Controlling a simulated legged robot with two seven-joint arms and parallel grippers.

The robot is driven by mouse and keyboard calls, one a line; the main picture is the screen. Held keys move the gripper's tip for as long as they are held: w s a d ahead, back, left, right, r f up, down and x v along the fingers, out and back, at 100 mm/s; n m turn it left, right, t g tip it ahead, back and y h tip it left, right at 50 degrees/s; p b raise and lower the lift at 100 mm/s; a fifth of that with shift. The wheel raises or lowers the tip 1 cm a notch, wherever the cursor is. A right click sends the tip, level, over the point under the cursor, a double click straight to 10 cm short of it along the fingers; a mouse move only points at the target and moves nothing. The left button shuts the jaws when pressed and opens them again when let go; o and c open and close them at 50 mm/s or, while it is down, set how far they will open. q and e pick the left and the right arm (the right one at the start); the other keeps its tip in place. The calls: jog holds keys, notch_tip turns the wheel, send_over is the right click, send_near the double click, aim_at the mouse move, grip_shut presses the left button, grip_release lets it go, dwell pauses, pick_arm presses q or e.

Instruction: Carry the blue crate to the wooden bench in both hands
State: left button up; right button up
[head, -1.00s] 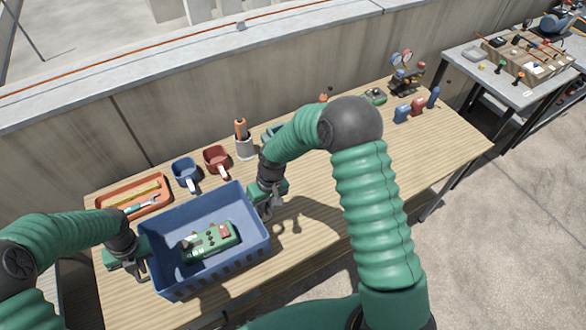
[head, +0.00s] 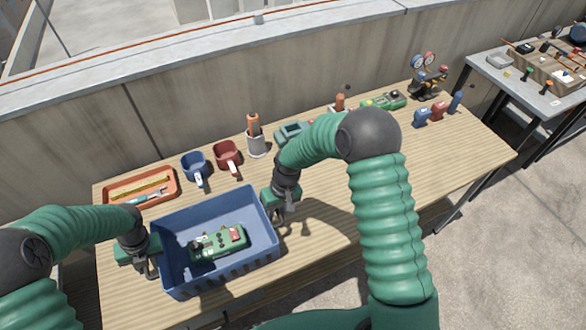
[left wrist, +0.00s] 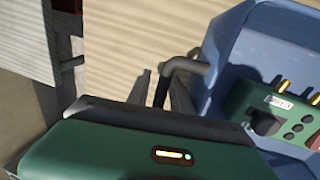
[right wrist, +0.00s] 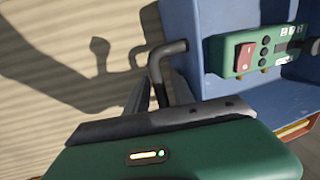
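The blue crate (head: 180,284) is over the near left part of the wooden bench (head: 330,225) and looks level, apparently resting on it. A green device (head: 218,242) with a red switch lies inside. My left gripper (head: 150,268) is at the crate's left handle; in the left wrist view this dark bent handle (left wrist: 187,64) runs between the fingers, with gaps beside it. My right gripper (head: 284,212) is at the right handle; in the right wrist view that handle (right wrist: 160,62) also passes between fingers standing apart. The crate's underside is hidden.
An orange tray (head: 108,199), a blue mug (head: 194,165), a red mug (head: 227,153) and a grey cup (head: 257,147) stand behind the crate. Several tools stand at the bench's far right. The bench middle is mostly clear. A concrete wall (head: 80,150) runs behind.

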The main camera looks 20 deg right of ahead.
pick_arm(q)
jog(key=shift+d, duration=0.1)
pick_arm(e)
jog(key=shift+a, duration=0.2)
pick_arm(q)
jog(key=shift+r, duration=0.1)
pick_arm(e)
jog(key=shift+r, duration=0.1)
pick_arm(q)
notch_tip(320, 180, up, 8)
jog(key=d, duration=0.1)
jog(key=shift+d+f, duration=0.25)
pick_arm(e)
notch_tip(320, 180, up, 11)
jog(key=d, duration=0.2)
jog(key=shift+d+r, duration=0.2)
